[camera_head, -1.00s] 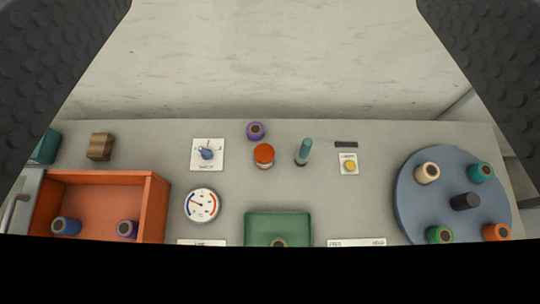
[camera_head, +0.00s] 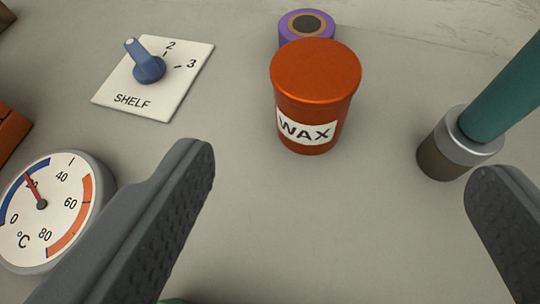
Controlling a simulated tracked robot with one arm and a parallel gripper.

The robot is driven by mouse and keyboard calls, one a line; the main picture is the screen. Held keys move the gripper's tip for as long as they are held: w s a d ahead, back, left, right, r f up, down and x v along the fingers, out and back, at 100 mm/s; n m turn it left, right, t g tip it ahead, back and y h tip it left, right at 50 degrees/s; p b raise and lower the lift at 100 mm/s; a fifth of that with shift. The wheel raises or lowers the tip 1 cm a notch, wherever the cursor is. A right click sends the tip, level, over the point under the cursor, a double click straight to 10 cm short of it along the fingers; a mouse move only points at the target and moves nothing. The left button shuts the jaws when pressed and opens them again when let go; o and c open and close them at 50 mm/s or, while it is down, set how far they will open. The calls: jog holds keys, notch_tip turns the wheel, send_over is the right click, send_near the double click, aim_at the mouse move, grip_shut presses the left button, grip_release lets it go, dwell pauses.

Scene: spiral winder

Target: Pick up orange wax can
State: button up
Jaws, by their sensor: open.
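The orange wax can (camera_head: 314,98) stands upright on the grey worktop, with a white label reading WAX on its front. My gripper (camera_head: 338,165) is open and empty. Its left finger shows at lower left and its right finger at the lower right edge. The can stands beyond the fingertips, in the gap between them as seen in the picture, and neither finger touches it.
A purple spool (camera_head: 307,26) stands right behind the can. A teal lever (camera_head: 502,92) in a metal collar rises at right, near my right finger. A blue shelf knob (camera_head: 149,67) on a white plate is at left, and a temperature dial (camera_head: 45,212) is at lower left.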

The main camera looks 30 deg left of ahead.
aim_at(315, 76)
jog(key=x, duration=0.8)
jog(key=shift+w+a+f+b, duration=0.15)
jog(key=shift+f+b, duration=0.1)
jog(key=shift+b, duration=0.15)
jog(key=shift+a+b+x, duration=0.15)
jog(key=shift+b+x, duration=0.15)
jog(key=shift+x, duration=1.05)
jog(key=shift+a+b+x, duration=0.15)
jog(key=shift+b+x, duration=0.1)
jog(key=shift+x, duration=1.1)
jog(key=shift+r, duration=0.2)
jog(key=c, duration=1.2)
